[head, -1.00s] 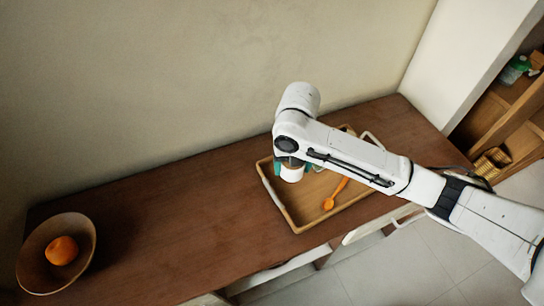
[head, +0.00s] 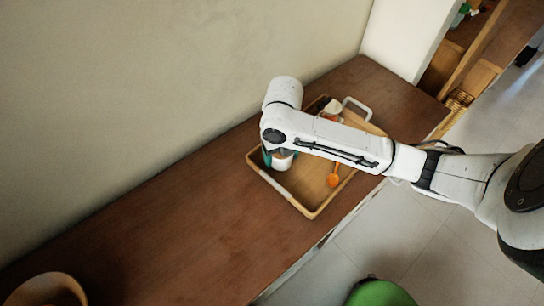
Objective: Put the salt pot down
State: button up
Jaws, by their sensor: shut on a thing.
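The salt pot (head: 282,163), a small white cylinder, is in my gripper (head: 279,154), below the white wrist. One teal finger shows at the pot's left side; the arm hides most of the gripper and the pot's top. My gripper is shut on the pot, over the left part of the wooden tray (head: 312,212). I cannot tell whether the pot's base touches the tray floor.
An orange spoon (head: 333,179) lies in the tray, right of the pot. A pale item (head: 332,106) is at the tray's back, partly behind my arm. The brown counter (head: 170,222) is clear to the left, up to a bowl (head: 48,288). A green round thing (head: 380,292) is at the bottom edge.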

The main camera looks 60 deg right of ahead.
jog(key=shift+f, duration=0.15)
jog(key=o, duration=1.2)
jog(key=shift+a, duration=0.1)
jog(key=shift+r, duration=0.2)
notch_tip(320, 180, up, 12)
jog(key=shift+b, duration=0.4)
